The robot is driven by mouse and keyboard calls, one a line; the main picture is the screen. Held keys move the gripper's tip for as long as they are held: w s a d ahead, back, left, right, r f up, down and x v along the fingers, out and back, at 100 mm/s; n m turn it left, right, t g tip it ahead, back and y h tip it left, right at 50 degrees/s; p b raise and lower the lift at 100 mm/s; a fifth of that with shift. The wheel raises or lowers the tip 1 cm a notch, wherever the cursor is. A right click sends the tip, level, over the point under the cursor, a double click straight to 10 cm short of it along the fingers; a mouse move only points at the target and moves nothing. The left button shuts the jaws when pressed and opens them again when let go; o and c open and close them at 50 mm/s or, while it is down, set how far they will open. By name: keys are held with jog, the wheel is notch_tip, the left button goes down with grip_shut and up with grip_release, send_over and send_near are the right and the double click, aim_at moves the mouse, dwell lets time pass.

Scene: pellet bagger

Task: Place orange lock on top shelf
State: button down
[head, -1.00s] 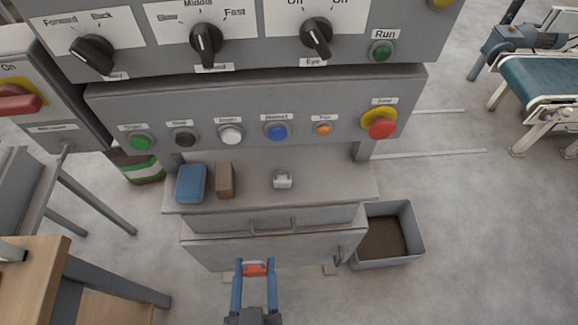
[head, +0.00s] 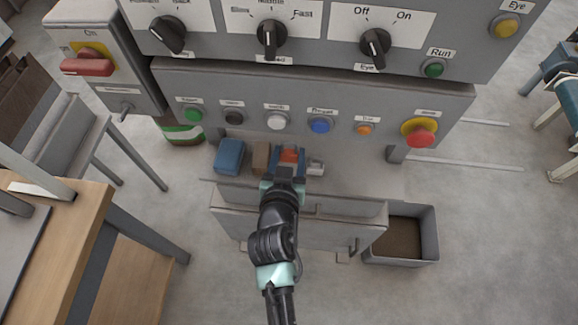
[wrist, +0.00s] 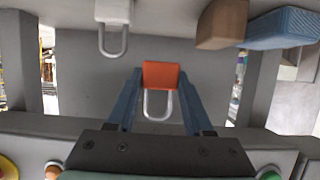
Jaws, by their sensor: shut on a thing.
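The orange lock (wrist: 161,75) is held between the two blue fingers of my gripper (wrist: 160,92) in the wrist view, its silver shackle pointing toward my wrist. In the head view the orange lock (head: 290,156) is at the end of my gripper (head: 289,160), over the grey shelf (head: 340,186) below the button panel. The picture does not clearly show whether the lock touches the shelf. A white-grey lock (wrist: 114,14) is beside it, and it also shows to the right of my gripper in the head view (head: 316,168).
A brown block (head: 260,157) and a blue box (head: 229,156) stand on the shelf left of my gripper. The button panel (head: 300,105) overhangs closely behind. A grey bin (head: 428,240) stands on the floor to the right.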

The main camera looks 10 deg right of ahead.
notch_tip(320, 180, down, 3)
jog(key=shift+f+b, duration=0.15)
jog(key=shift+b, duration=0.25)
jog(key=shift+w+f+b, duration=0.15)
jog(key=shift+f+b, duration=0.3)
jog(key=shift+f, duration=1.4)
jog(key=shift+f, duration=0.1)
jog(key=c, duration=0.6)
grip_release()
jog(key=shift+s, duration=0.2)
jog(key=v, duration=1.1)
jog(key=shift+s+r, duration=0.3)
